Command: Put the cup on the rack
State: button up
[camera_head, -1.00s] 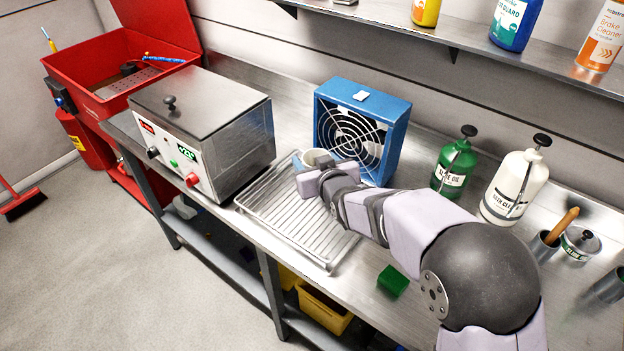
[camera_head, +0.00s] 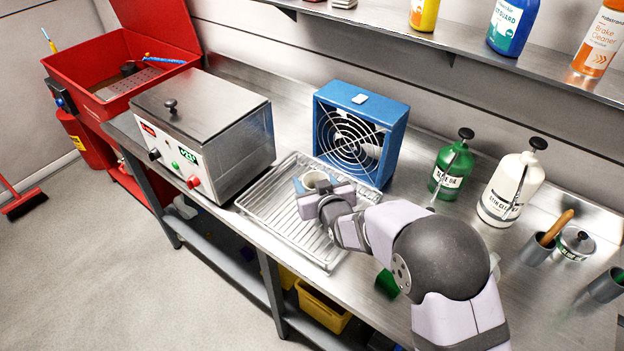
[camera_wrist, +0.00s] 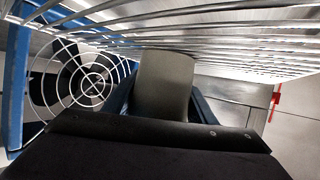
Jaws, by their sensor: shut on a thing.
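The cup (camera_head: 314,178) is a small pale grey cup, upright, with its open rim showing in the head view. My gripper (camera_head: 312,187) is shut on it, with dark blue fingers on either side. In the wrist view the cup (camera_wrist: 163,84) sits between the two fingers (camera_wrist: 163,100). The wire rack (camera_head: 276,219) lies flat on the bench. The cup is over the rack's back part, close to its wires. I cannot tell whether it touches them; my wrist hides part of the cup and rack.
A blue fan (camera_head: 361,132) stands just behind the rack. A steel box with a lid (camera_head: 205,130) stands to its left. A green bottle (camera_head: 452,170) and a white bottle (camera_head: 511,188) stand at right. A green block (camera_head: 387,284) is partly hidden by my arm.

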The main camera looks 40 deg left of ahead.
jog(key=shift+f, duration=0.15)
jog(key=o, duration=1.1)
jog(key=shift+o, duration=0.2)
jog(key=shift+r, duration=0.2)
jog(key=shift+d, duration=0.1)
jog(key=b+v, duration=0.3)
jog(key=v, duration=0.9)
